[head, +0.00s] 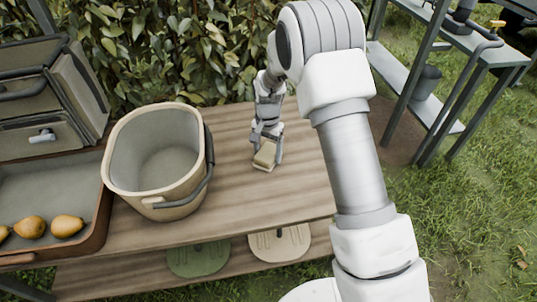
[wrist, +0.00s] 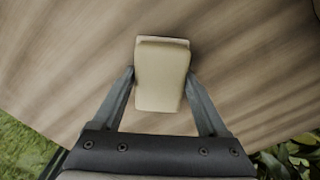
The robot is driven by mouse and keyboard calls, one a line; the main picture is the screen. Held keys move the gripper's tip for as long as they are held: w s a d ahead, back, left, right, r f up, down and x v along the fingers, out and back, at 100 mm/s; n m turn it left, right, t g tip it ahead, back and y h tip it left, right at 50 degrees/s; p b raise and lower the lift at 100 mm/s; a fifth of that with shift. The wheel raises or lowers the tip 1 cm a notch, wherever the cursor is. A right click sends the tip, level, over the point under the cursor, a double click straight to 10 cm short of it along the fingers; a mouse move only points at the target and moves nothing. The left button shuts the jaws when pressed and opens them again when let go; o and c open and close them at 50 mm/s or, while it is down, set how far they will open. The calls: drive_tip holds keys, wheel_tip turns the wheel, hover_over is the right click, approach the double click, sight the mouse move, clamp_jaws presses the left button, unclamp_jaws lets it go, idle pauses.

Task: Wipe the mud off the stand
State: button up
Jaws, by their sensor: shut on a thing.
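My gripper (head: 267,146) is shut on a beige sponge-like block (head: 264,156), above or on the wooden stand top (head: 232,134). In the wrist view the block (wrist: 162,75) sits between my two fingers (wrist: 160,92), with the wood grain beneath it. I cannot tell whether the block touches the wood. No clear mud patch shows on the visible wood; the bands across it look like shadow or grain. The part under the block is hidden.
A beige bucket (head: 190,205) with a dark handle stands left of my gripper. Farther left is a brown-rimmed tray (head: 88,243) with pears (head: 67,225). A grey toolbox (head: 45,95) stands behind it. A lower shelf (head: 130,275) holds round lids. Leafy bushes border the back.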

sight(265, 143)
drive_tip(key=shift+w+a+f, duration=0.1)
drive_tip(key=shift+w+a, duration=0.15)
drive_tip(key=shift+w, duration=0.8)
drive_tip(key=shift+w+a+f, duration=0.1)
drive_tip(key=shift+w+a, duration=0.1)
drive_tip(key=shift+w, duration=0.85)
drive_tip(key=shift+w+a+r, duration=0.1)
drive_tip(key=shift+w+a, duration=0.1)
drive_tip(key=shift+w, duration=1)
drive_tip(key=shift+r, duration=0.1)
drive_tip(key=shift+s+d+p, duration=0.3)
drive_tip(key=shift+s+d, duration=0.05)
drive_tip(key=shift+s, duration=1.5)
drive_tip(key=shift+s+d+p, duration=0.25)
drive_tip(key=shift+s+d, duration=0.15)
drive_tip(key=shift+s, duration=1.45)
drive_tip(key=shift+s+d+p, duration=0.3)
drive_tip(key=shift+s+d, duration=0.05)
drive_tip(key=shift+s, duration=1.5)
drive_tip(key=shift+s+d+f, duration=0.1)
drive_tip(key=shift+s+d, duration=0.05)
drive_tip(key=shift+s, duration=0.55)
drive_tip(key=shift+s+d+f, duration=0.1)
drive_tip(key=shift+s, duration=0.55)
drive_tip(key=shift+w+r+p, duration=0.1)
drive_tip(key=shift+r+p, duration=2.2)
drive_tip(key=shift+r, duration=0.8)
